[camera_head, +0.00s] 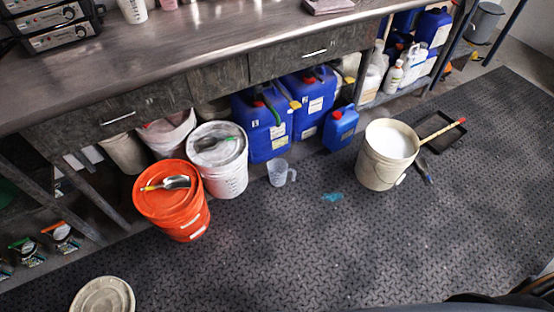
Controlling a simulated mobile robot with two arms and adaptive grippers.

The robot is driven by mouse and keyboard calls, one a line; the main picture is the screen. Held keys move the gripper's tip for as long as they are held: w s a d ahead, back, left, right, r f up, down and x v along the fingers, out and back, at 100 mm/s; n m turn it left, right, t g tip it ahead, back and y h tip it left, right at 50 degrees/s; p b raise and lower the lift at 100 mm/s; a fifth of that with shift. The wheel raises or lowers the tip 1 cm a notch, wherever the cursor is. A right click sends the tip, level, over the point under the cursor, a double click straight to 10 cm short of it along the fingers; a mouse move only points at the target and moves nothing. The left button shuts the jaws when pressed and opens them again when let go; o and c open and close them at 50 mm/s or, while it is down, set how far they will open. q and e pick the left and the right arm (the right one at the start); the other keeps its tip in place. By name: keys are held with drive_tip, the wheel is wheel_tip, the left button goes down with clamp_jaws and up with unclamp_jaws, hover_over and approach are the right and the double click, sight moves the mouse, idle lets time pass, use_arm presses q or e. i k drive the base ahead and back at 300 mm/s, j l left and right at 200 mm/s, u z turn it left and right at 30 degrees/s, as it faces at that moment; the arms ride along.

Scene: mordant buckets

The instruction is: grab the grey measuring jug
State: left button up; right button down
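The grey measuring jug (278,174) stands upright on the dark floor mat in the head view. It is small, translucent grey, with its handle on the right side. It stands in front of the blue canisters, just right of the white bucket with a lid. Nothing covers it from this view. Neither of my grippers shows in this view, so I cannot see whether they are open or shut.
An orange bucket (185,221) and a white lidded bucket (227,178) stand left of the jug. Blue canisters (262,142) stand behind it. A cream bucket (367,171) holding white contents stands to the right. The bench (200,45) overhangs behind. The mat in front is mostly clear.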

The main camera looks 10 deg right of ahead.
sight(278, 168)
drive_tip(key=i+l+u, duration=0.15)
drive_tip(key=u, duration=0.25)
drive_tip(key=i+l+u, duration=0.15)
drive_tip(key=u, duration=0.25)
drive_tip(key=l, duration=0.1)
